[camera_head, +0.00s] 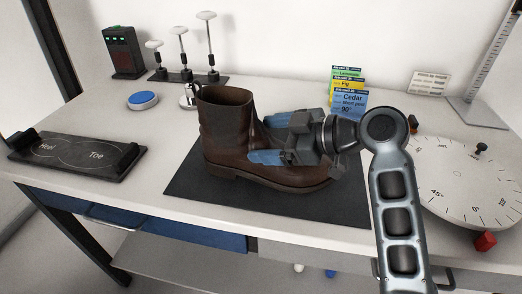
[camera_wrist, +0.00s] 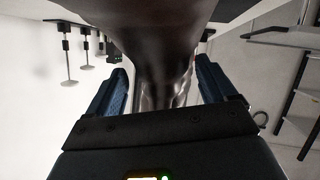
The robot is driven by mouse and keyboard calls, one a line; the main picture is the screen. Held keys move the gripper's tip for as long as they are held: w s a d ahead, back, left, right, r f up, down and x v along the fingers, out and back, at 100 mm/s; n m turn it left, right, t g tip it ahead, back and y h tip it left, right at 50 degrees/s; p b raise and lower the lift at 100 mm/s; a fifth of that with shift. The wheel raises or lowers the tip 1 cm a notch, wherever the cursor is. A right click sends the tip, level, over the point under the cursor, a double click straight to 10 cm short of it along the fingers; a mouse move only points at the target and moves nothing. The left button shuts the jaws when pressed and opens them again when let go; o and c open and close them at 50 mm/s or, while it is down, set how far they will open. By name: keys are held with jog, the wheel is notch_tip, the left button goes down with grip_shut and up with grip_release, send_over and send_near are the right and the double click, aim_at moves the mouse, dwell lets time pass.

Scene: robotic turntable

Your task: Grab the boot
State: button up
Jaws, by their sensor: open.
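The brown leather boot (camera_head: 226,118) stands upright on a dark mat (camera_head: 190,190), its shaft to the left and its toe to the right. My gripper (camera_head: 271,139) is open and reaches in from the right over the toe. One blue finger is on the near side of the boot and the other is on the far side. In the wrist view the boot (camera_wrist: 160,45) lies between the two spread fingers of my gripper (camera_wrist: 163,85). Gaps show beside it there, and I see no firm hold. My gripper hides part of the boot's upper.
A Heel/Toe plate (camera_head: 75,150) lies at the left, with a blue button (camera_head: 143,99) and several white-topped posts behind. A dial turntable (camera_head: 465,180) is at the right. Coloured label cards (camera_head: 347,95) stand behind my gripper.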

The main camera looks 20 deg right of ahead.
jog(key=shift+d, duration=0.1)
jog(key=c, duration=1.3)
jog(key=shift+c, duration=0.2)
jog(key=shift+r, duration=0.15)
